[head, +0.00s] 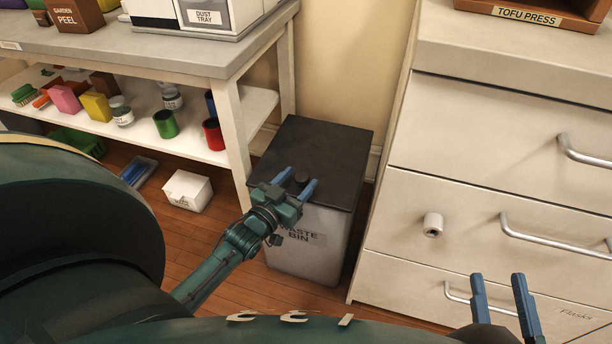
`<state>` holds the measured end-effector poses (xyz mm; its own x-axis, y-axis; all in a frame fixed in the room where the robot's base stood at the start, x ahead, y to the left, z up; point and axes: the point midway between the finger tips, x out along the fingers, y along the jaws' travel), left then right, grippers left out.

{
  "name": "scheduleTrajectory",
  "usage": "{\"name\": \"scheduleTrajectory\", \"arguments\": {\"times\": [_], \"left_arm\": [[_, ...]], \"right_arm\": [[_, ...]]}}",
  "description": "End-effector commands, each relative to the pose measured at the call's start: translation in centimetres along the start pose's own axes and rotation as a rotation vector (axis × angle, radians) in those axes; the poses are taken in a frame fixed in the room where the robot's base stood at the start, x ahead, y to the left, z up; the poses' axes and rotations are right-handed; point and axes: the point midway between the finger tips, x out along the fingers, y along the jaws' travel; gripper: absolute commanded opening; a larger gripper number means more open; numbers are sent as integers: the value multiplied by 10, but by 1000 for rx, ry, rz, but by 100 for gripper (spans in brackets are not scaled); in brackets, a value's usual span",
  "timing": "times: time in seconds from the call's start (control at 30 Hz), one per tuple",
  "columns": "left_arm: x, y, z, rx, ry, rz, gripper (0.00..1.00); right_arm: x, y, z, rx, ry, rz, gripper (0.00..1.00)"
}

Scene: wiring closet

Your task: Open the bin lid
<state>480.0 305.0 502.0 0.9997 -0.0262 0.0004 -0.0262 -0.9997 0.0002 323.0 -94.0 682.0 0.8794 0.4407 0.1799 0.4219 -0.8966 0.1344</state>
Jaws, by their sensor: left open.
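The waste bin (318,240) is a light grey box with a "WASTE BIN" label, standing on the floor between the shelf table and the drawer cabinet. Its dark lid (330,143) lies flat and closed on top. My right gripper (498,278) is open and empty at the lower right, in front of the drawers.
The drawer cabinet (480,140) with protruding handles stands close on the bin's right. The table (180,45) with a lower shelf of cups, jars and blocks stands on its left. A small white box (188,190) lies on the wooden floor. The wall is behind the bin.

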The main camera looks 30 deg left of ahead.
Motion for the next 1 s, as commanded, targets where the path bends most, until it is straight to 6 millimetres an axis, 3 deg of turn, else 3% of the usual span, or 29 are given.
{"name": "scheduleTrajectory", "arguments": {"times": [0.1,0.23,0.63,1.0], "left_arm": [[20,0,2,1,2,0,55],[33,0,1,1,0,1,55],[39,0,0,0,-1,0,54],[39,0,0,0,-1,0,24]], "right_arm": [[1,-1,1,16,14,-3,36],[2,-2,1,30,19,-5,36],[2,-2,0,39,20,-6,36],[2,-2,-1,36,22,-8,36]]}}
